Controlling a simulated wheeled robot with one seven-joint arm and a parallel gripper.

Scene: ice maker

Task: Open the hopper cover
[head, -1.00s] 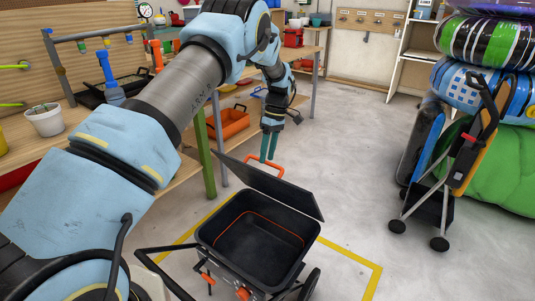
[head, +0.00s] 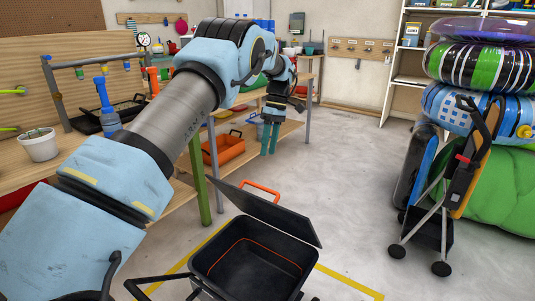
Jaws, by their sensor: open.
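The hopper (head: 247,268) is a black open-topped bin with an orange line around its inside, at the bottom middle of the head view. Its cover (head: 268,214) is a flat black panel standing tilted up along the far edge, so the bin's inside shows. An orange handle (head: 262,188) sticks up behind the cover. My gripper (head: 269,139) has teal fingers pointing down. It is open and empty, above and beyond the cover, apart from it and from the handle.
A wooden workbench with an orange tray (head: 226,148) on its lower shelf stands to the left, with a green leg (head: 199,180) near the hopper. A folded cart (head: 460,180) and stacked inflatables (head: 487,90) stand at right. The floor between is clear.

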